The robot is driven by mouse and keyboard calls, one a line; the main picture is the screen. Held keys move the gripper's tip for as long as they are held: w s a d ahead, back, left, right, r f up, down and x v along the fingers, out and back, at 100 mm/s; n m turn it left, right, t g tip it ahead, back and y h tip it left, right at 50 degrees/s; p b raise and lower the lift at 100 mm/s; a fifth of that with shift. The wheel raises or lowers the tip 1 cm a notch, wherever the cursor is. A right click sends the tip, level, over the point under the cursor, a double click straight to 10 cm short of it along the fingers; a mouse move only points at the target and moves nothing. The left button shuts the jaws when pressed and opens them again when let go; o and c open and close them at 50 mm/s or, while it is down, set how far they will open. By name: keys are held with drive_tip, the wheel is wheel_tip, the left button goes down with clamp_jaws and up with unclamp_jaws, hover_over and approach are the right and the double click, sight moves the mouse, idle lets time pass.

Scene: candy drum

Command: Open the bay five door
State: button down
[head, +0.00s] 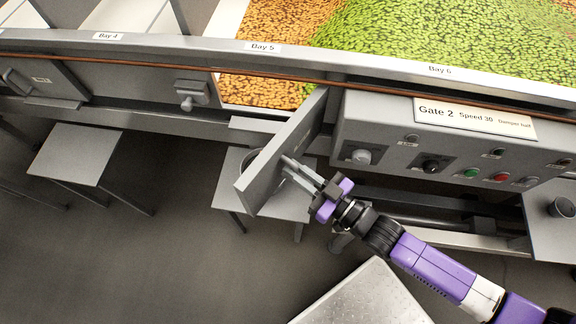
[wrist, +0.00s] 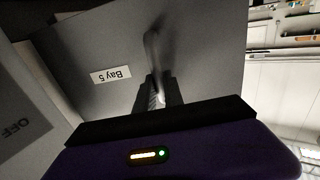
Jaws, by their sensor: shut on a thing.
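The bay five door (head: 283,148) is a grey panel that stands swung outward from the machine front, at a steep angle to it. In the wrist view its face (wrist: 205,62) carries an upside-down "Bay 5" label (wrist: 110,75). My gripper (head: 296,172) is at the outer face of the door and is shut on its handle. In the wrist view my fingers (wrist: 157,95) close on the grey handle (wrist: 152,48). Through the bay opening (head: 262,92) I see orange-brown and green candy. The handle's gripped part is mostly hidden by my fingers.
A control box (head: 440,140) with knobs and coloured buttons stands right of the door. A grey stand (head: 275,200) is below the door. Another stand (head: 78,155) is at left. A bright metal surface (head: 362,297) lies at the bottom. Dark floor is open at lower left.

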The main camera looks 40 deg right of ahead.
drive_tip(key=shift+n+g+y, duration=0.3)
drive_tip(key=shift+n+y, duration=0.3)
drive_tip(key=shift+y, duration=0.3)
drive_tip(key=shift+s+d, duration=1.8)
drive_tip(key=shift+s, duration=0.15)
drive_tip(key=c, duration=1.7)
unclamp_jaws()
drive_tip(key=shift+d, duration=0.1)
drive_tip(key=shift+c, duration=0.2)
drive_tip(key=shift+s, duration=0.1)
drive_tip(key=b+v, duration=0.1)
drive_tip(key=v, duration=0.6)
drive_tip(key=shift+s+b, duration=0.35)
drive_tip(key=shift+b, duration=0.05)
